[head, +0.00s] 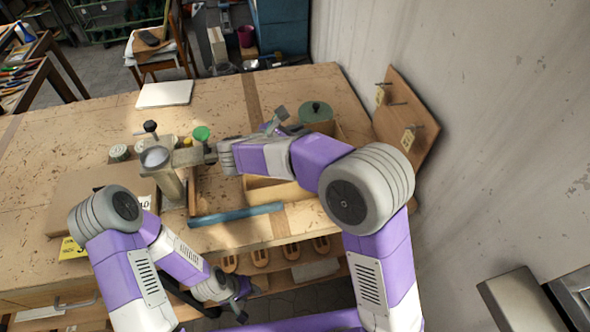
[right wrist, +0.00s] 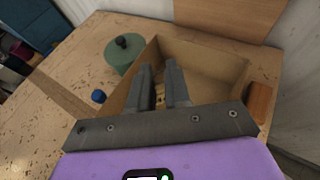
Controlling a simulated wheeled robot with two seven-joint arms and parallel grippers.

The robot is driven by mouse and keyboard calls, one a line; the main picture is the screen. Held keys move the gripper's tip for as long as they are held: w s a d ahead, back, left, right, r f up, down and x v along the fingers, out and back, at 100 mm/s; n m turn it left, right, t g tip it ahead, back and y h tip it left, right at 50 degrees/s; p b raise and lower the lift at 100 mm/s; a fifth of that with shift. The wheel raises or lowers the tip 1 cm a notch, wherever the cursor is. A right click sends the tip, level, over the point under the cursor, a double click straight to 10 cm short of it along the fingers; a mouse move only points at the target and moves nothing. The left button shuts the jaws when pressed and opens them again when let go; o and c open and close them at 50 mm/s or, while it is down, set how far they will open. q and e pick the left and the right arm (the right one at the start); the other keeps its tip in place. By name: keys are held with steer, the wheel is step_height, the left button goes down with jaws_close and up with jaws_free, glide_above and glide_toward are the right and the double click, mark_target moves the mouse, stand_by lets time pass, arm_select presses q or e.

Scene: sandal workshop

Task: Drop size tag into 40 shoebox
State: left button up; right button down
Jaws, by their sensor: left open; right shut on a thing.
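My right gripper (right wrist: 158,70) is over an open cardboard box (right wrist: 222,60), its fingers pointing into it. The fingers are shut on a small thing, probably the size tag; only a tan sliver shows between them. In the head view the box (head: 268,191) stands on the bench, partly hidden by my right forearm, which also hides much of that hand. I cannot read a size on this box. My left gripper (head: 238,304) is open and empty, low in front of the bench edge.
A green lidded pot (right wrist: 124,54) stands beside the box; it also shows in the head view (head: 316,112). A wooden board with hanging tags (head: 405,120) leans by the wall. A clamp-like tool (head: 165,175) and a blue bar (head: 235,215) are left and in front. The bench's back left is mostly clear.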

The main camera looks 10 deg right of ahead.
arm_select(q)
step_height(320, 180, down, 3)
steer(key=shift+r+b, duration=0.2)
steer(key=shift+b, duration=0.7)
arm_select(e)
step_height(320, 180, down, 3)
steer(key=shift+r, duration=0.1)
steer(key=c, duration=1)
jaws_free()
arm_select(q)
steer(key=shift+r+p, duration=0.5)
arm_select(e)
steer(key=v, duration=0.7)
steer(key=shift+s+a, duration=0.2)
steer(key=shift+s, duration=0.05)
steer(key=shift+r, duration=0.15)
